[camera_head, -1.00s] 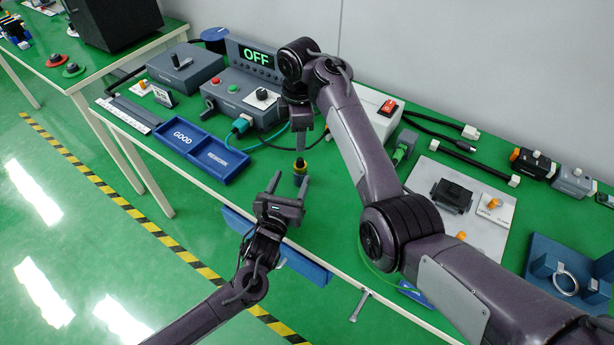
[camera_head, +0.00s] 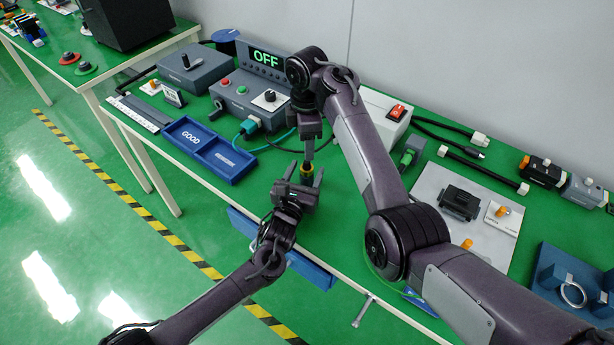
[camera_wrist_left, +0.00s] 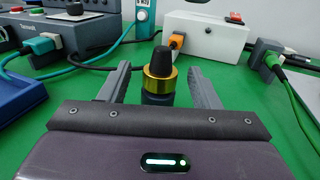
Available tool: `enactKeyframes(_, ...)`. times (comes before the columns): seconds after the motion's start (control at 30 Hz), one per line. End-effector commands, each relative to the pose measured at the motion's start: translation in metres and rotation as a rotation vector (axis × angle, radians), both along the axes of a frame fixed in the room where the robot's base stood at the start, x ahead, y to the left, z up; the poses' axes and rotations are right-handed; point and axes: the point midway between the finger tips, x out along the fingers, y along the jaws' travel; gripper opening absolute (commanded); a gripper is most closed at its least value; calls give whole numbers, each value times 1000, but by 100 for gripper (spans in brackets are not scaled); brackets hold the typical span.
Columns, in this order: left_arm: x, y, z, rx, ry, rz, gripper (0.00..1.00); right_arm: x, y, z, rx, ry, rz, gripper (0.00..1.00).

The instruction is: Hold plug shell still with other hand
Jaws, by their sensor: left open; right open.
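The plug shell (camera_head: 307,168) is a small dark upright piece with a gold ring, standing on the green table. In the left wrist view the shell (camera_wrist_left: 158,78) shows a black tapered top above the gold ring and a dark base. My left gripper (camera_head: 305,176) is open and low, with the shell in line with the gap between its fingers (camera_wrist_left: 161,82). A gap shows on each side, and neither finger touches it. My right gripper (camera_head: 309,146) points down just above the shell, partly in front of it. Its fingers are seen edge-on, and contact with the shell cannot be told.
A blue GOOD tray (camera_head: 208,150) lies to the left. The grey control box (camera_head: 248,100) with an OFF display and the white box (camera_head: 385,110) with a red switch stand behind. A teal-plugged cable (camera_head: 249,126) runs nearby. The table's front edge is close to my left gripper.

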Motion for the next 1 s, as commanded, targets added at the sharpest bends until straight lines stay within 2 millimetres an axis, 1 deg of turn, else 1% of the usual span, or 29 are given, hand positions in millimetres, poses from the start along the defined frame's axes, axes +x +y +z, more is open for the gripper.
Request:
enactKeyframes(0.03,6,-2,0,0,0,1,57,0,0,0,0,0,0,48)
enactKeyframes(0.1,11,-4,0,0,0,1,57,0,0,0,0,0,0,48)
enactKeyframes(0.2,15,-5,0,0,1,0,57,0,0,0,0,0,0,48)
enactKeyframes(0.47,16,-5,0,0,1,0,57,0,0,0,0,0,0,48)
enactKeyframes(0.5,16,-5,0,0,1,0,56,0,0,0,0,0,0,48)
enactKeyframes(0.9,16,-5,0,0,1,0,3,0,0,0,0,0,0,48)
enactKeyframes(0.93,16,-5,0,0,1,0,0,0,0,0,0,0,0,48)
enactKeyframes(1.0,16,-5,0,0,1,0,0,0,0,0,0,0,0,48)
